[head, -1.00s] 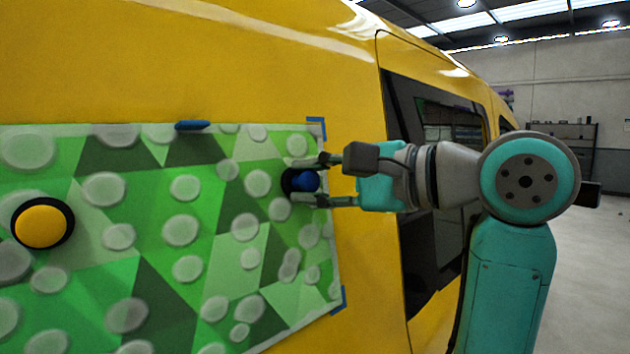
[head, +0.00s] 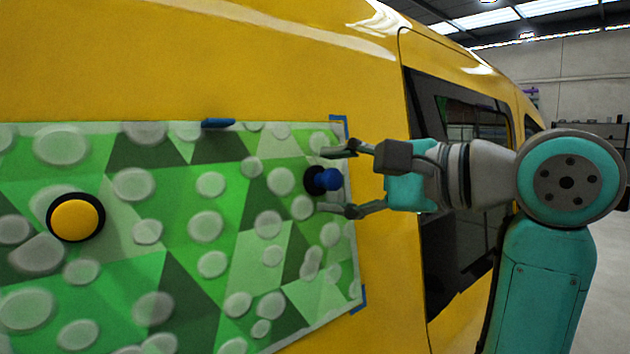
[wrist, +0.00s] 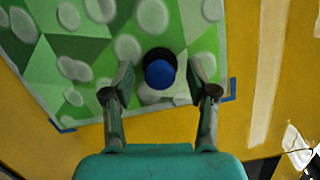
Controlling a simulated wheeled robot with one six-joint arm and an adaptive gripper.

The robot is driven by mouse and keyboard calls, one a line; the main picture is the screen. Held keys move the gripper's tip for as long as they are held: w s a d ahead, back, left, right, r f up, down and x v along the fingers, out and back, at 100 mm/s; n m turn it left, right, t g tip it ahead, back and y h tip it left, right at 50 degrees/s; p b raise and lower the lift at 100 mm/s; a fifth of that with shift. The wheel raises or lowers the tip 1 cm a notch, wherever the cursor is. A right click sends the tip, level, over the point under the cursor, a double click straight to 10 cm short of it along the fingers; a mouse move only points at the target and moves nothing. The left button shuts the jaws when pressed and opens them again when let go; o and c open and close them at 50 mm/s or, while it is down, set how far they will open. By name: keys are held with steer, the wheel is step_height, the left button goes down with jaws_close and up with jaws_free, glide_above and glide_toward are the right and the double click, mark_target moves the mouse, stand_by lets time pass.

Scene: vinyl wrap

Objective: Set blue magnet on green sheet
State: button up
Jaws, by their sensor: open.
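The blue magnet (head: 327,179), a blue knob on a black round base, sits against the green sheet (head: 180,240) near its right edge. It also shows in the wrist view (wrist: 160,73), just beyond my fingertips. The sheet has a green triangle pattern with pale round spots and lies on the yellow van side. My gripper (head: 338,182) is open, with one finger above and one below the magnet in the head view, apart from it. In the wrist view my gripper (wrist: 160,88) has a finger on each side of the magnet, with gaps.
A yellow magnet (head: 76,217) on a black base sits on the sheet at the left. Blue tape (head: 218,123) shows at the top edge and at the right corners. The yellow van body (head: 250,60) surrounds the sheet, with a dark window (head: 465,130) at right.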

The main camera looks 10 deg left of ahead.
steer(key=v, duration=1.1)
steer(key=w+d+f+m+t+h, duration=0.1)
steer(key=w+d+f+m+t, duration=0.3)
steer(key=f, duration=0.7)
steer(key=w+a+f+n+t, duration=0.15)
steer(key=w+f, duration=0.35)
steer(key=f, duration=0.6)
steer(key=s+d+f+m+t+h, duration=0.1)
steer(key=s+d+f+t+h, duration=0.2)
steer(key=f, duration=0.8)
steer(key=s+d+f+m+t+h, duration=0.1)
steer(key=s+d+f+h, duration=0.2)
steer(key=f, duration=0.8)
steer(key=s+d+f+n+h, duration=0.2)
steer(key=s+f+h, duration=0.1)
steer(key=s+f, duration=0.55)
steer(key=s+d+f+n+h, duration=0.2)
steer(key=s+d+f+h, duration=0.15)
steer(key=s+f, duration=0.5)
steer(key=s+r+n+g+h, duration=0.1)
steer(key=s+n, duration=0.7)
steer(key=s, duration=1.4)
steer(key=shift+d+r+n+g, duration=0.25)
steer(key=shift+r+n+g, duration=0.15)
steer(key=shift+r, duration=0.4)
steer(key=shift+h, duration=0.25)
